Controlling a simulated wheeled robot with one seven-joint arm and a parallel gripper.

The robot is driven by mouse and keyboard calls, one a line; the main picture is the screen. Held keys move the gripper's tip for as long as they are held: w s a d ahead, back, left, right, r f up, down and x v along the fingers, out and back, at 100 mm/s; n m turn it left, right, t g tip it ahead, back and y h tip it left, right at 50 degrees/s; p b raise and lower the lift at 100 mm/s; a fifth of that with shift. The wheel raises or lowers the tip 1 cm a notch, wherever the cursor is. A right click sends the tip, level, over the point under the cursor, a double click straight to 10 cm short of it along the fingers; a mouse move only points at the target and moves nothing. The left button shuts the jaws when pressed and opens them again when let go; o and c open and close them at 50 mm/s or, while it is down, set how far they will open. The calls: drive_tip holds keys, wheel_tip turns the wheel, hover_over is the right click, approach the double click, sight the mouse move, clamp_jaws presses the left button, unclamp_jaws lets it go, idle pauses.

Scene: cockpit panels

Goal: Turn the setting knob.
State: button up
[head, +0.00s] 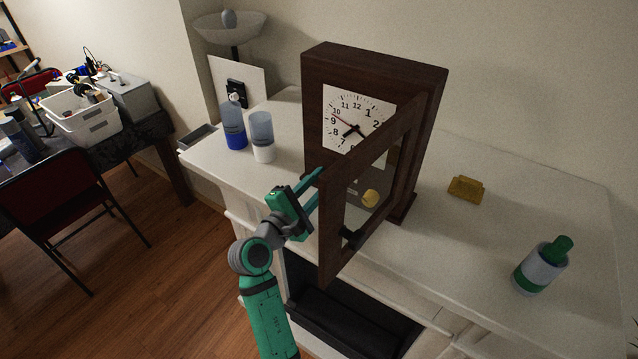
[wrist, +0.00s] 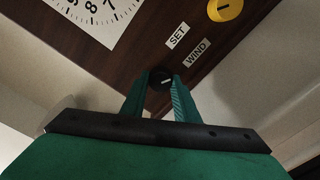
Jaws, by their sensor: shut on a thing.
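A dark wooden clock (head: 375,60) with a white dial stands on the white mantel, its framed door (head: 330,235) swung open toward me. In the wrist view, my gripper (wrist: 160,88) is shut on the knob, one finger on each side. In the head view, the fingers and door frame largely hide the knob.
Two bottles, one blue-based (head: 235,138) and one white-based (head: 263,152), stand left of the clock. A yellow block (head: 466,188) and a green-capped bottle (head: 541,267) are to its right. The open door stands close beside my gripper. A yellow disc (head: 370,198) shows inside the door frame.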

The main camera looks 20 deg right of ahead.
drive_tip(key=m, duration=0.5)
drive_tip(key=shift+m, duration=2.5)
drive_tip(key=o, duration=1.1)
drive_tip(key=shift+c, duration=0.2)
drive_tip(key=v, duration=1)
drive_tip(key=shift+s+a, duration=0.3)
